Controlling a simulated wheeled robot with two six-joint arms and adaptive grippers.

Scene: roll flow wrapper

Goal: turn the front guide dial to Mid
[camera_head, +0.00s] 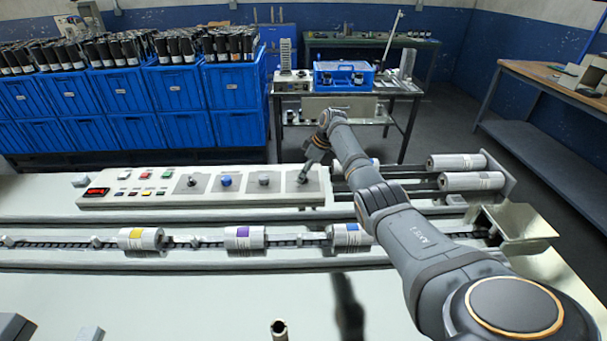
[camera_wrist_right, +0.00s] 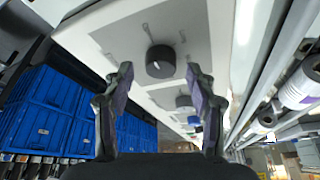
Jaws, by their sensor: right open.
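The control panel (camera_head: 150,187) has a row of dials on light square plates. In the right wrist view a dark round dial (camera_wrist_right: 160,61) with a small pale mark sits just beyond and between my fingertips, with tick marks on its plate; its lettering is unreadable. My right gripper (camera_head: 304,176) is over the rightmost plate in the head view and largely covers the dial there. In the wrist view the right gripper (camera_wrist_right: 158,78) is open, fingers apart, with no clear contact with the dial. My left gripper is not in view.
Other panel controls are a grey dial (camera_head: 264,180), a blue dial (camera_head: 226,181), another dial (camera_head: 190,181) and coloured buttons (camera_head: 146,176). A conveyor with labelled rolls (camera_head: 244,238) runs in front. Large rolls (camera_head: 456,162) sit to the right. Blue crates (camera_head: 235,105) stand behind.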

